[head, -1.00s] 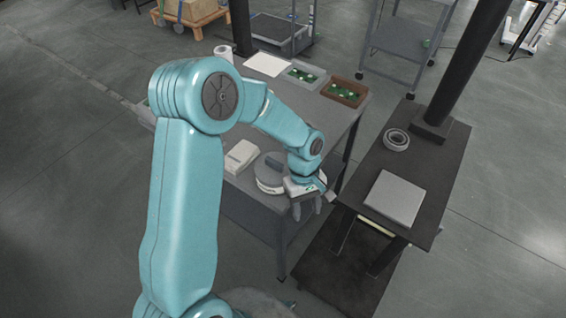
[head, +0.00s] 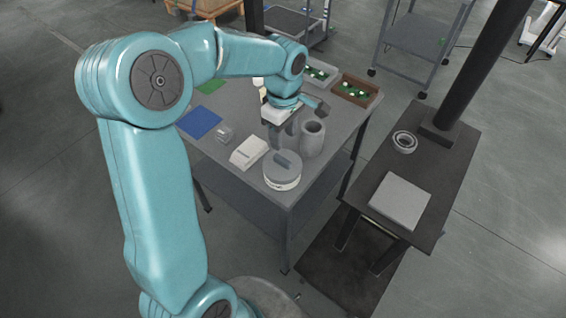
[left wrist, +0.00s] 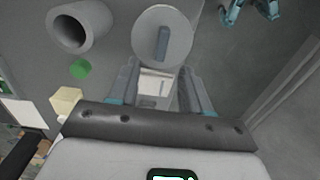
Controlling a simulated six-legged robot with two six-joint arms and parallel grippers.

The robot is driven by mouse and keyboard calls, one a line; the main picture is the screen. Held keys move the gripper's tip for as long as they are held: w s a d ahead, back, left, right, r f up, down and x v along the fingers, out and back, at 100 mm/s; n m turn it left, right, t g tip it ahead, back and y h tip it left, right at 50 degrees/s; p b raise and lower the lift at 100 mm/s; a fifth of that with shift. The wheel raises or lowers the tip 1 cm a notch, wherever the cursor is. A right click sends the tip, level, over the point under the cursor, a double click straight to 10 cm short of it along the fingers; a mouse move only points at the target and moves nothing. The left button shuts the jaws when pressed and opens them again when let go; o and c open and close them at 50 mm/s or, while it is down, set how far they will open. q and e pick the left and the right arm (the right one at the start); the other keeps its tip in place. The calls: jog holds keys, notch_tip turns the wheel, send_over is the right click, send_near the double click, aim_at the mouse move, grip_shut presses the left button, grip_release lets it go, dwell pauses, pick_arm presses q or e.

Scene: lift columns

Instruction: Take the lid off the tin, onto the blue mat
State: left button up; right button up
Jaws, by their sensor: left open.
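The tin (head: 282,180) stands upright near the front corner of the grey bench, with its round lid (head: 271,167) on top. A dark bar handle (head: 288,158) crosses the lid. In the left wrist view the lid (left wrist: 178,40) shows from above beyond the fingers. The blue mat (head: 198,121) lies flat at the bench's left side, bare. My left gripper (head: 282,135) is open and empty, above the bench behind the tin, apart from it. Its fingers also show in the left wrist view (left wrist: 160,80). My right gripper is not in view.
A grey hollow cylinder (head: 312,139) stands just behind the tin. A white box (head: 248,152) and a small clear box (head: 224,134) lie between tin and mat. A brown bin (head: 355,90) stands at the back. A dark side table (head: 432,185) stands to the right.

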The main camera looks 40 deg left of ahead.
aim_at(282, 159)
pick_arm(q)
jog(key=f, duration=0.2)
jog(key=shift+s+f, duration=0.2)
jog(key=shift+f, duration=0.2)
notch_tip(282, 159, down, 5)
jog(key=shift+s+p, duration=0.1)
jog(key=shift+p, duration=0.4)
jog(key=shift+f, duration=0.5)
grip_shut()
